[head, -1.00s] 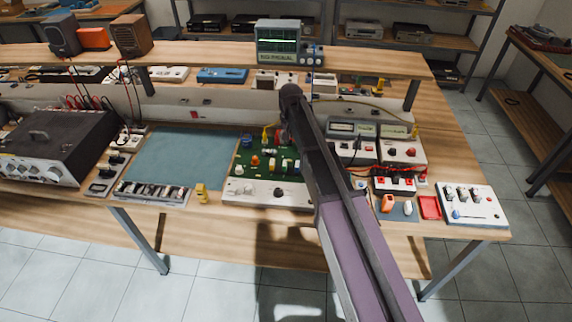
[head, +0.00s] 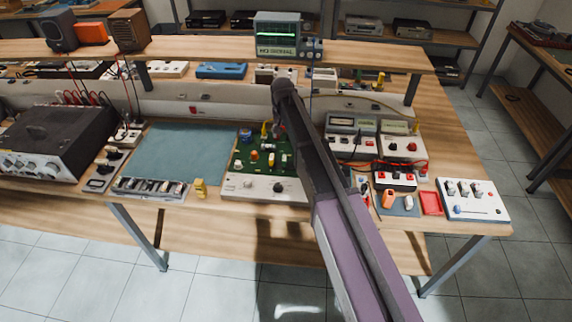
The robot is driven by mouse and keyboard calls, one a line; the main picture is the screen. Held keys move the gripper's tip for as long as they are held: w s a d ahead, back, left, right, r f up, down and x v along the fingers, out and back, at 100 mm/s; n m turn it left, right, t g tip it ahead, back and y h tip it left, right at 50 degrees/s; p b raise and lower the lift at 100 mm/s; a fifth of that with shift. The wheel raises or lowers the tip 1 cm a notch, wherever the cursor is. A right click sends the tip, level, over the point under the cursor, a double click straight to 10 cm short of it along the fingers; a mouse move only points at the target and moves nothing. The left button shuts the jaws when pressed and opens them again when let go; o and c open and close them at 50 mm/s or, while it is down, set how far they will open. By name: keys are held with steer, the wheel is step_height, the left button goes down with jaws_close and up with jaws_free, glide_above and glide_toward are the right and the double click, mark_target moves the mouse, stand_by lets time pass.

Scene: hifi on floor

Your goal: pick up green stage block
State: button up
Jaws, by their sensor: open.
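A green circuit board (head: 248,158) with several small coloured parts stands on the wooden bench, behind a white front panel (head: 262,189) with knobs. I cannot tell a separate green stage block apart from the board at this size. My arm (head: 318,160) reaches from the lower right up over the board's right side and bends down at its far end. It hides the right part of the board.
A blue-grey mat (head: 180,152) lies left of the board, mostly clear. Meters (head: 352,145), a red tray (head: 431,204) and a white switch box (head: 472,203) are at right. A shelf (head: 200,48) with an oscilloscope (head: 277,36) runs behind.

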steer(key=b, duration=0.6)
glide_above(284, 158)
steer(key=shift+w+a+f, duration=0.1)
steer(key=shift+w+f, duration=0.1)
steer(key=shift+f, duration=1.5)
steer(key=shift+w+a+f, duration=0.1)
steer(key=shift+w+f, duration=0.05)
steer(key=shift+f, duration=1.5)
steer(key=shift+f, duration=0.15)
steer(key=f+b, duration=0.2)
steer(key=b, duration=0.1)
steer(key=shift+s+d+f, duration=0.25)
steer(key=shift+f, duration=0.15)
steer(key=shift+f+b, duration=1.05)
steer(key=shift+b, duration=0.1)
jaws_close()
